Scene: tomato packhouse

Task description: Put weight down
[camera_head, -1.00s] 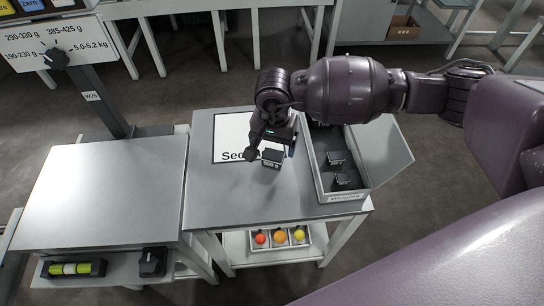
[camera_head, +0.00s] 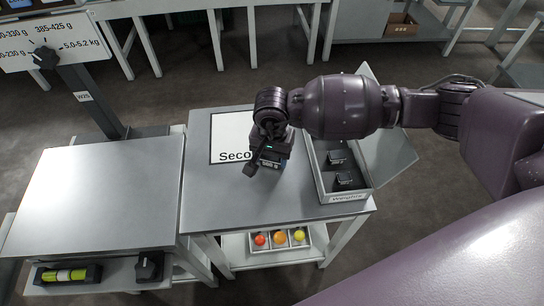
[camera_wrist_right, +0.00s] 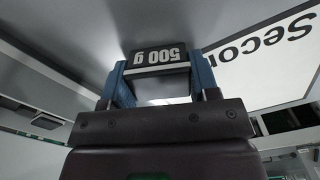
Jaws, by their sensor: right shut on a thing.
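My right gripper (camera_head: 268,162) hangs over the middle of the small table, at the lower right of the white printed sheet (camera_head: 228,130). In the right wrist view it is shut on a dark weight (camera_wrist_right: 160,56) marked 500 g, held between two blue fingers. In the head view the weight is mostly hidden by the gripper and sits low, close to the grey table top (camera_head: 215,200). I cannot tell whether it touches the surface. My left gripper is not in view.
An open box labelled Weights (camera_head: 348,197) stands right of the gripper, with dark weights (camera_head: 343,179) inside. A scale platform (camera_head: 95,195) lies to the left. Coloured balls (camera_head: 280,237) sit on the shelf below. The table's front left is clear.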

